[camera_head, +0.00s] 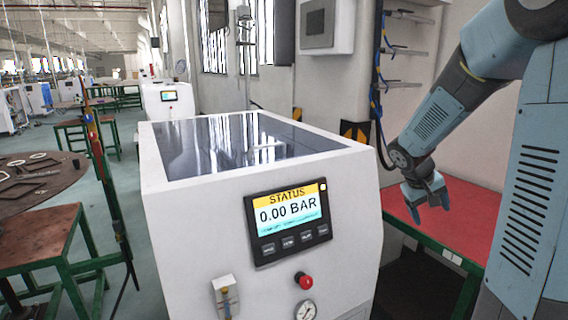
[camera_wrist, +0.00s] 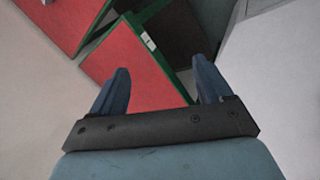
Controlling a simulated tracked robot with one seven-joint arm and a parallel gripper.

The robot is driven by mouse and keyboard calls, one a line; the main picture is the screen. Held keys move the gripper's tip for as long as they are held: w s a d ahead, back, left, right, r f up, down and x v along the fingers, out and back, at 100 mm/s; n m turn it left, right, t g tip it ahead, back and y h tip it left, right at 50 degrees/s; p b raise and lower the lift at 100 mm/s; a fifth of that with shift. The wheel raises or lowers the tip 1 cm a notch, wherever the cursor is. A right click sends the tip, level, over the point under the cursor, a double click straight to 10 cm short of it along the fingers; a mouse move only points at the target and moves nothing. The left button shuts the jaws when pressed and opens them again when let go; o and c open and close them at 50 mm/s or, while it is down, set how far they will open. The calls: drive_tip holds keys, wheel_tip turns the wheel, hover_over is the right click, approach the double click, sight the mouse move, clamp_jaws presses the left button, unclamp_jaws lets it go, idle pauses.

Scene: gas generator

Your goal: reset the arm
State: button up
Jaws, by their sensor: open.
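My gripper (camera_head: 428,204) hangs at the end of my blue-grey arm on the right of the head view. It points down over the red-topped table, to the right of the white generator (camera_head: 262,228). In the wrist view, my gripper (camera_wrist: 162,88) shows two blue fingers spread wide apart with nothing between them. The generator's status display (camera_head: 288,214) reads 0.00 BAR. Below it are a red button (camera_head: 304,280), a round gauge (camera_head: 306,310) and a small lever valve (camera_head: 226,298).
The red table (camera_head: 475,222) with a green frame stands beside the generator on the right. A wall with a grey box (camera_head: 327,26) rises behind.

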drive_tip(key=s+a+r+t+y, duration=0.1)
drive_tip(key=s+a+r+y, duration=0.1)
drive_tip(key=s+a, duration=0.3)
drive_tip(key=s+a+r+t+y, duration=0.1)
drive_tip(key=s+a+r, duration=0.4)
drive_tip(key=s, duration=0.5)
drive_tip(key=s+a+r+t+y, duration=0.1)
drive_tip(key=s+a+r+y, duration=0.1)
drive_tip(key=s+a+r, duration=0.2)
drive_tip(key=s+a, duration=0.1)
drive_tip(key=s, duration=0.2)
drive_tip(key=shift+s+a+r+m+t+y, duration=0.15)
drive_tip(key=shift+s+r+m+t+y, duration=0.15)
drive_tip(key=shift+t+y, duration=0.1)
